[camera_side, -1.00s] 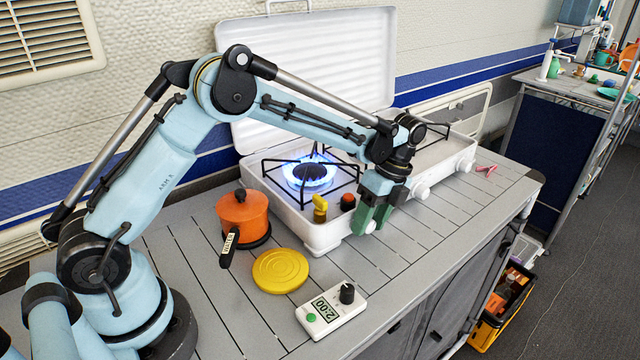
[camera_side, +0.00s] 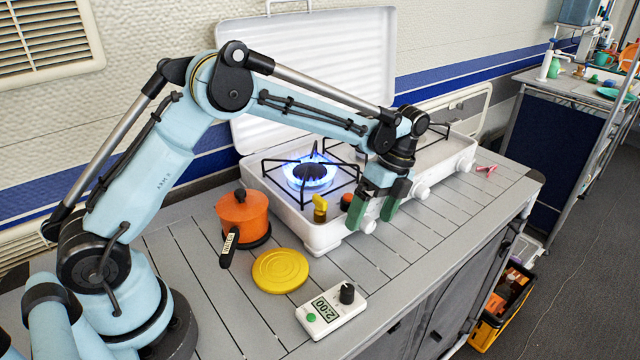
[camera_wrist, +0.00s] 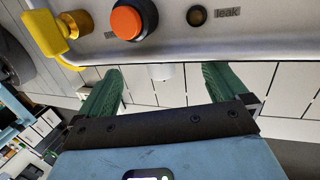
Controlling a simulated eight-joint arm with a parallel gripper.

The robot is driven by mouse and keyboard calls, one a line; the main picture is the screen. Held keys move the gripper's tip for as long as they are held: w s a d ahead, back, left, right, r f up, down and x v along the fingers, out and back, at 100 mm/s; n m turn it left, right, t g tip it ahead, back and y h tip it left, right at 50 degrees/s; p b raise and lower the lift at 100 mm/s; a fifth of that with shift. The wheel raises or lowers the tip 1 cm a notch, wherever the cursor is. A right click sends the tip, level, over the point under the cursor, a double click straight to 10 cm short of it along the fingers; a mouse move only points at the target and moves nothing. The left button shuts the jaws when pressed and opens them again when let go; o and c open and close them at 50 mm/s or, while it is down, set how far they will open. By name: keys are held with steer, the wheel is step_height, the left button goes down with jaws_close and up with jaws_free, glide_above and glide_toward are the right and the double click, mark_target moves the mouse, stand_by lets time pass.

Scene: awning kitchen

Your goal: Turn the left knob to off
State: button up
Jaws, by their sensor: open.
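The white two-burner stove (camera_side: 300,225) stands open, with blue flame lit on its left burner (camera_side: 311,174). The left knob (camera_side: 368,225) is a white knob on the stove's front face. It is partly covered by my gripper in the side view, so I cannot read its setting. In the wrist view the knob (camera_wrist: 160,72) shows as a small white shape below the stove's edge, between my fingers. My gripper (camera_side: 377,217) has green fingers, spread open and pointing down at the knob. The fingers also show in the wrist view (camera_wrist: 165,74), one on each side of it, with no clear contact.
A yellow valve (camera_side: 320,207) and an orange-red button (camera_side: 347,201) sit on the stove top near my gripper. An orange pot (camera_side: 242,212), a yellow lid (camera_side: 280,270) and a timer (camera_side: 331,308) stand left and in front.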

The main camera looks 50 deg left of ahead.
mark_target(372, 221)
steer(key=shift+s+v, duration=0.15)
steer(key=shift+v, duration=1.15)
steer(key=shift+s+v, duration=0.1)
steer(key=shift+v, duration=1.25)
steer(key=shift+s+r+t, duration=0.1)
steer(key=shift+t, duration=0.2)
steer(key=s+t, duration=0.1)
steer(key=t, duration=0.1)
steer(key=shift+s+t, duration=0.2)
steer(key=shift+t, duration=0.2)
steer(key=shift+s+a+f+t, duration=0.15)
steer(key=shift+f+t, duration=0.5)
steer(key=shift+f, duration=0.5)
steer(key=shift+s+f+t, duration=0.15)
steer(key=shift+f+t, duration=0.45)
steer(key=shift+f, duration=0.55)
steer(key=shift+s+a+f+t, duration=0.15)
steer(key=shift+f+t, duration=0.5)
steer(key=shift+f, duration=0.45)
steer(key=c, duration=1.4)
steer(key=shift+c, duration=0.2)
steer(key=shift+d, duration=0.1)
